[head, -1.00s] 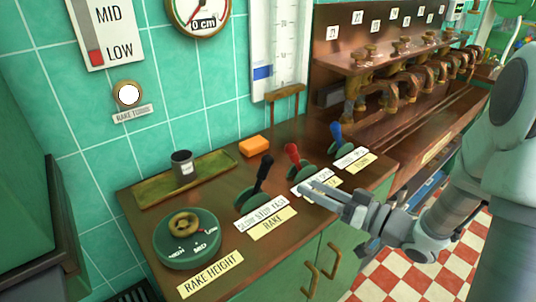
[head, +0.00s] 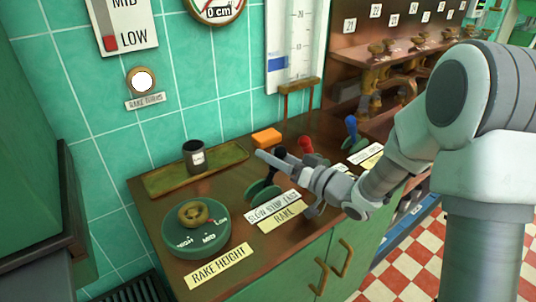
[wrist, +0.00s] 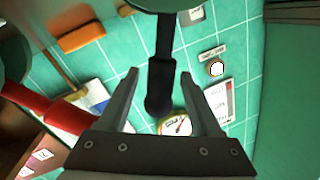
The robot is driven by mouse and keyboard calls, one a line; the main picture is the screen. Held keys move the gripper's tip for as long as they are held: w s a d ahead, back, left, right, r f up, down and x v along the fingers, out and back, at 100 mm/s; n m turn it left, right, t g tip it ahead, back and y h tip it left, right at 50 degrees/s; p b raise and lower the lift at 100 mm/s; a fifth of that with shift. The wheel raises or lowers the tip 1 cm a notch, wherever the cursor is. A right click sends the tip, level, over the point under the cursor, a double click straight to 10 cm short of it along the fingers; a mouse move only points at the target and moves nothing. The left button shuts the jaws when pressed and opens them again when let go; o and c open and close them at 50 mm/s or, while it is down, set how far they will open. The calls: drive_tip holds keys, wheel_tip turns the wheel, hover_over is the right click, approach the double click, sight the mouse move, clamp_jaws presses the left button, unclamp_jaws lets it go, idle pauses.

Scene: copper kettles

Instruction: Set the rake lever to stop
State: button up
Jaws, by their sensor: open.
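The black rake lever (head: 279,156) rises from its green base (head: 262,191), behind the "SLOW STOP FAST" label (head: 272,205) and the yellow RAKE label (head: 285,218). My gripper (head: 268,158) is at the lever's handle and partly covers it in the head view. In the wrist view the black lever (wrist: 160,88) lies between the two open fingers of my gripper (wrist: 159,75), with gaps on both sides. I cannot tell which marked setting the lever is at.
A red lever (head: 306,145) and a blue lever (head: 350,125) stand to the right. The green rake height dial (head: 194,240) is at the front left. A dark cup (head: 194,158) on a tray and an orange block (head: 267,137) are behind.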

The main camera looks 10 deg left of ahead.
drive_tip(key=shift+x, duration=1)
clamp_jaws()
idle(0.8)
